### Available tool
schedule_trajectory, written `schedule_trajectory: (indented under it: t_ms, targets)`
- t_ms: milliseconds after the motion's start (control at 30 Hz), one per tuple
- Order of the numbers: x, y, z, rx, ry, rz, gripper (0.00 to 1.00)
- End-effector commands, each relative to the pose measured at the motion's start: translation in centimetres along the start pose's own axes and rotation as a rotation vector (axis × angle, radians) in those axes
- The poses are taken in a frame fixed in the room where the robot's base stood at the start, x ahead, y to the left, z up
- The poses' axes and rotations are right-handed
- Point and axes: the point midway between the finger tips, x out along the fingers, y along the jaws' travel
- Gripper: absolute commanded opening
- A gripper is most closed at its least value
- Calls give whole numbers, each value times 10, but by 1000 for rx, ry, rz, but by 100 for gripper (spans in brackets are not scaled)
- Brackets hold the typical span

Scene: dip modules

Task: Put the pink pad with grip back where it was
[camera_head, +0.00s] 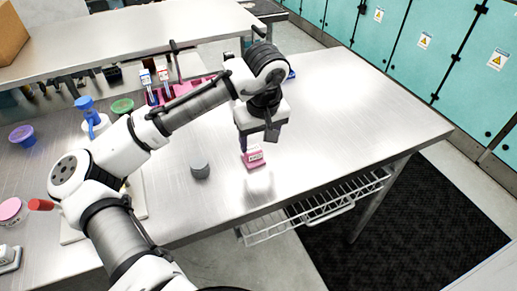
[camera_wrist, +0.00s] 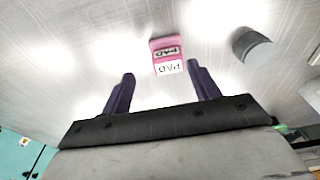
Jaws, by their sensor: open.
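The pink pad with grip (camera_head: 254,157) stands on the metal table, near its front edge, with a white label on it. In the wrist view the pink pad (camera_wrist: 166,54) has a white label reading PAD and lies just beyond the fingertips, between their lines. My gripper (camera_wrist: 160,82) is open, with its two dark fingers apart and nothing between them. In the head view my gripper (camera_head: 263,138) points down just above the pad; the fingers are partly hidden.
A grey rounded object (camera_head: 200,171) stands left of the pad and shows in the wrist view (camera_wrist: 254,45). A pink rack (camera_head: 187,92) with labelled items is behind. A blue-topped bottle (camera_head: 92,118) and several lidded tubs stand at left. The table's right side is clear.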

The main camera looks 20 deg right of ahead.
Motion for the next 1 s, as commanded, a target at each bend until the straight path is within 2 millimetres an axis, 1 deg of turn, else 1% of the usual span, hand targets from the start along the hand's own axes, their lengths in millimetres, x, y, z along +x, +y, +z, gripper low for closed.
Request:
schedule_trajectory:
  t_ms: [100,200,300,400,533,1000]
  targets:
    - [-25,1,0,1,3,2,61]
    - [-45,1,0,0,2,2,61]
    - [-61,0,0,0,3,0,61]
    - [-70,0,0,0,2,-1,61]
    - [-76,0,0,-1,1,0,61]
    - [-76,0,0,-1,0,0,61]
